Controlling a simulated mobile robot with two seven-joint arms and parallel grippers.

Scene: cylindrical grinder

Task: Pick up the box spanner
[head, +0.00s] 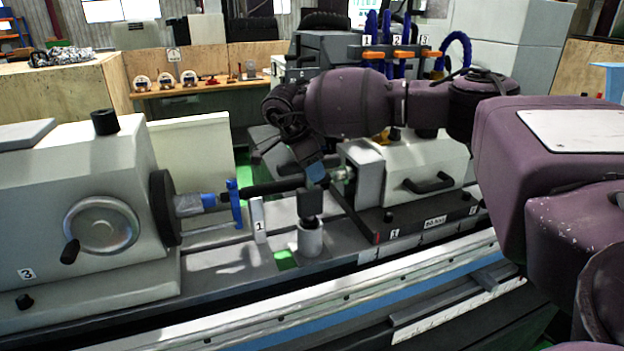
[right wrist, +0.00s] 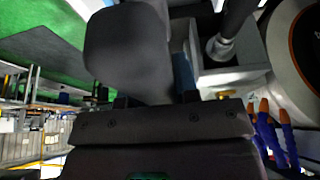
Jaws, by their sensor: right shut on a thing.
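A dark square block, which I take to be the box spanner (head: 310,204), stands upright above a pale round holder (head: 309,241) on the machine bed. My right gripper (head: 317,182) reaches down from above, with its tips at the top of this block, and is shut on it. In the right wrist view a large dark rounded block (right wrist: 130,50) fills the space before the gripper. I cannot tell there how much of it is finger and how much is spanner. My left gripper is not in view.
A dark bar (head: 270,188) runs close behind the spanner, from the blue carrier (head: 235,203) towards the tailstock (head: 400,180). A white marker plate (head: 258,219) stands to the left. The headstock (head: 80,215) fills the left side.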

